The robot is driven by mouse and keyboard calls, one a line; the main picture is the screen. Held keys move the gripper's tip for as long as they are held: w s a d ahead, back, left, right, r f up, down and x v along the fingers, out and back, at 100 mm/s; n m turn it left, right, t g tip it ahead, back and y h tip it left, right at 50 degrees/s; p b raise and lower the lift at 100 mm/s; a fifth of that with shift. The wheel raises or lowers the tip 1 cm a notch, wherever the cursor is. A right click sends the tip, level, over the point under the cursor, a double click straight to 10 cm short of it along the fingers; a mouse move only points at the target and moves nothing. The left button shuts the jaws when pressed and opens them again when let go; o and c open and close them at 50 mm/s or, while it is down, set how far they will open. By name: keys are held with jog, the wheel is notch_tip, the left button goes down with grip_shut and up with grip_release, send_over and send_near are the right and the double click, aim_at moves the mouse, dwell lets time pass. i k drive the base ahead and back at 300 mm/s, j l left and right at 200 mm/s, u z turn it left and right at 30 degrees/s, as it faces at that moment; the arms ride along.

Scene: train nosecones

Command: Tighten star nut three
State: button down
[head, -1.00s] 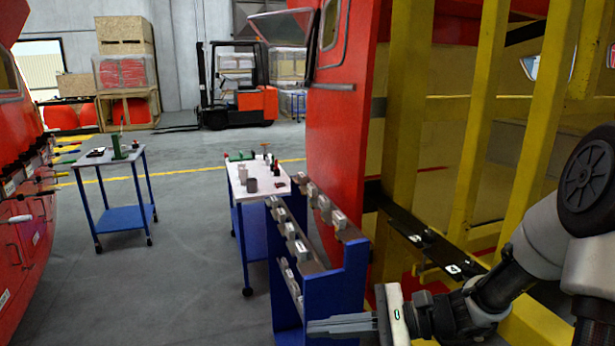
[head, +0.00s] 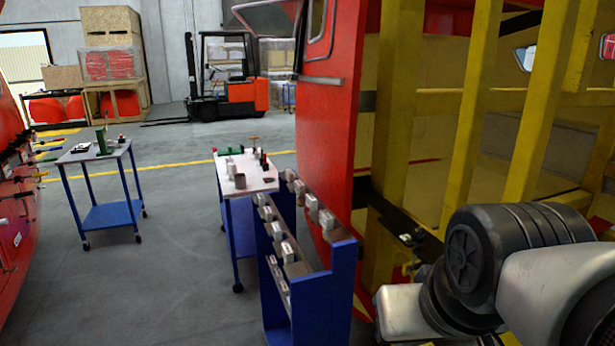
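No star nut can be made out for certain. A black bracket (head: 388,215) is fixed low on the yellow frame (head: 400,120) of the red nosecone at right. Small dark and light parts (head: 411,240) sit on the bracket, too small to tell whether they are star nuts. My arm covers the bracket's right end. My gripper is out of view; only my arm's links show at lower right.
A blue rack (head: 325,285) with several grey blocks stands left of the bracket, close to my arm. Behind it is a wheeled table (head: 262,186) with small tools. Another blue table (head: 108,215) stands left, near a second red nosecone (head: 15,200). The floor between is clear. A forklift (head: 228,90) stands behind.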

aim_at(418, 240)
jog(key=z, duration=0.55)
jog(key=i, duration=1.05)
